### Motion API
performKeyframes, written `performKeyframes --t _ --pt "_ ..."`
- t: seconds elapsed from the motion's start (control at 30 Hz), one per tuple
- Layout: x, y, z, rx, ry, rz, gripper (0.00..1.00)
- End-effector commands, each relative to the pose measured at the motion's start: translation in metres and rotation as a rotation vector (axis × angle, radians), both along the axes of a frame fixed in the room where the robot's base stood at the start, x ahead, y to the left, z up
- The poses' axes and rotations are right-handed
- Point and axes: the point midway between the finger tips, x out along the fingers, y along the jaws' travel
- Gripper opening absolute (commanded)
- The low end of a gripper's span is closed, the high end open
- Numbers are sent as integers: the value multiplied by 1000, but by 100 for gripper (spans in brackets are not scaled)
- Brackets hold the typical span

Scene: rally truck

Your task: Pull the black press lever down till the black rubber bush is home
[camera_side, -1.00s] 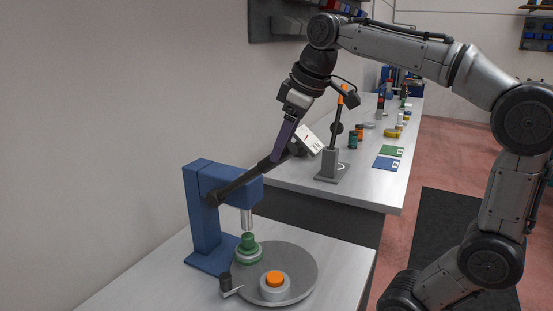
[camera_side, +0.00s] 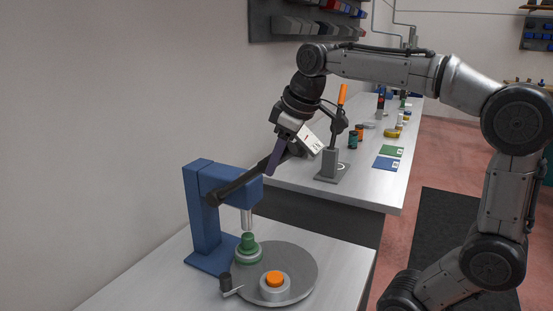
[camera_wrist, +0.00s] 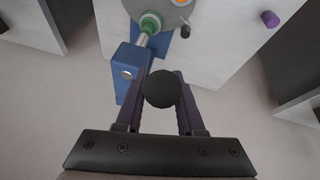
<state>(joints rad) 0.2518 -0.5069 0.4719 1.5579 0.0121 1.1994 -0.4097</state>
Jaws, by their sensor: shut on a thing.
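The blue press (camera_side: 203,215) stands on the near table, and its black lever (camera_side: 238,183) slopes up to the right. My gripper (camera_side: 272,168) is shut on the lever near its outer end. In the wrist view the round black lever knob (camera_wrist: 162,88) sits between my purple fingers. The bright ram (camera_side: 246,219) points down over a green piece (camera_side: 248,241) on a grey turntable (camera_side: 300,262). The ram's end is at or just above the green piece; I cannot tell whether they touch. I cannot make out a black bush under the ram.
An orange-topped piece (camera_side: 274,279) sits on the turntable's front. A small black-knobbed handle (camera_side: 226,283) is at its left edge. Behind, a grey stand (camera_side: 331,163) with an orange-tipped lever is on the far bench (camera_side: 368,190), with small jars and green and blue cards.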

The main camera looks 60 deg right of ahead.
Motion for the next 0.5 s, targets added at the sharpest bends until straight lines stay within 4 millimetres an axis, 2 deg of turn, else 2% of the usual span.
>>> performKeyframes --t 0.03,0.07,0.5 --pt "0 0 0 0 0 0 6" --pt "0 0 0 0 0 0 0" --pt "0 0 0 1 -1 1 0"
